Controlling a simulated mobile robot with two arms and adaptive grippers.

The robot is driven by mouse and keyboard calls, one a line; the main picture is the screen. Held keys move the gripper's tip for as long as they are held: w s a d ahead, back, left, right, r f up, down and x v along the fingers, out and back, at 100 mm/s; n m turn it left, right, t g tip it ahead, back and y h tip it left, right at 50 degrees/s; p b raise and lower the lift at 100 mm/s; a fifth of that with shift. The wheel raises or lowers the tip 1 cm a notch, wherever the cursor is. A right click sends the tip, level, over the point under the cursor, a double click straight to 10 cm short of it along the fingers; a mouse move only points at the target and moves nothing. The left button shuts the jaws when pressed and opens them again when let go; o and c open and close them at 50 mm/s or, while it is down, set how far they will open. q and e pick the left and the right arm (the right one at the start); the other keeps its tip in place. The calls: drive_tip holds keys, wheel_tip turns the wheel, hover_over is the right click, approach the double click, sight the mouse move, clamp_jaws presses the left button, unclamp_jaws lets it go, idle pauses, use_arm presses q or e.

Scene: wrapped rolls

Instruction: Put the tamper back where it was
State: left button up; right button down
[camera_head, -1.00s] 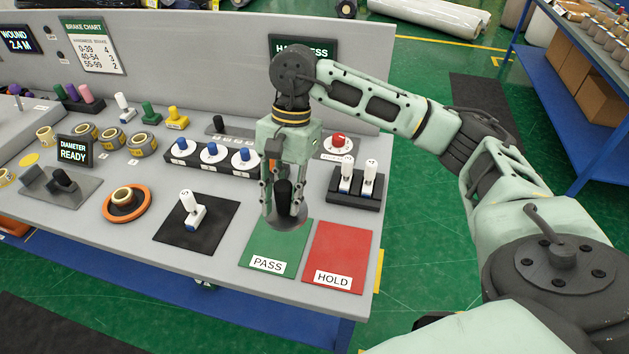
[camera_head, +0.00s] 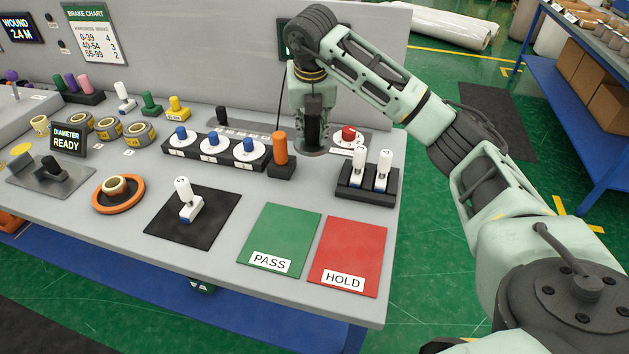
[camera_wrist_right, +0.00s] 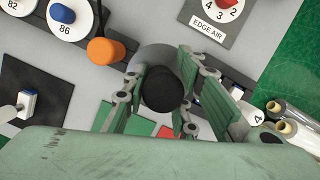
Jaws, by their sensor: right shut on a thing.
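The tamper has a black handle and a wide grey disc base (camera_head: 311,148). My right gripper (camera_head: 312,122) is shut around its handle and holds it upright at the back right of the grey bench, beside the orange-handled tool. I cannot tell whether the disc touches the bench. In the right wrist view the round black handle top (camera_wrist_right: 163,90) sits between the fingers of my right gripper (camera_wrist_right: 166,105), with part of the grey disc showing behind. My left gripper is not in view.
The orange-handled tool (camera_head: 280,149) stands in a black block just left of the tamper. A red-knobbed dial (camera_head: 348,134) and a black rack with white-handled pieces (camera_head: 367,182) are at the right. The green PASS mat (camera_head: 280,235) and red HOLD mat (camera_head: 350,250) are bare.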

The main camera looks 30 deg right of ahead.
drive_tip(key=shift+w+d+f+m, duration=0.1)
drive_tip(key=shift+w+d+m, duration=0.2)
drive_tip(key=shift+m, duration=0.2)
drive_tip(key=shift+d+f, duration=0.15)
drive_tip(key=shift+f, duration=0.25)
wheel_tip(320, 180, down, 6)
drive_tip(key=shift+r+p, duration=0.25)
drive_tip(key=shift+p, duration=0.1)
wheel_tip(320, 180, down, 4)
drive_tip(key=shift+r, duration=0.2)
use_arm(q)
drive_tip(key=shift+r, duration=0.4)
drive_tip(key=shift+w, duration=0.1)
use_arm(e)
drive_tip(key=c, duration=1.4)
unclamp_jaws()
drive_tip(key=shift+s, duration=0.1)
drive_tip(key=shift+c, duration=0.2)
